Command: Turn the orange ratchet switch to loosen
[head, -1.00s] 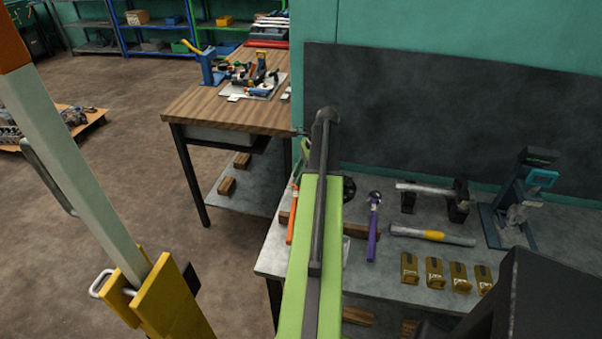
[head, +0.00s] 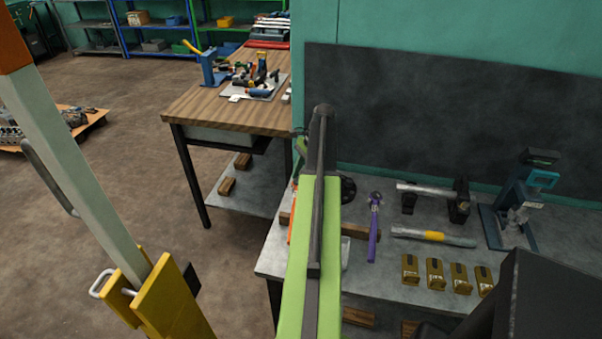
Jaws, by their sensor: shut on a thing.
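A thin strip of orange (head: 291,228), which looks like part of the orange ratchet, shows at the left edge of my green arm, over the near left end of the grey bench. Most of it, including its switch, is hidden behind the arm. My gripper (head: 302,148) is mostly hidden behind the arm link; only a small green and dark part shows to the left of the arm's dark far end. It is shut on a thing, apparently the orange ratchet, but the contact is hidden.
On the grey bench (head: 395,285) right of my arm lie a purple-handled hammer (head: 374,230), a grey bar with a yellow band (head: 433,236), several brass-coloured blocks and a blue stand (head: 512,205). A wooden table (head: 225,110) stands behind left. A yellow and white post (head: 85,180) rises at left.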

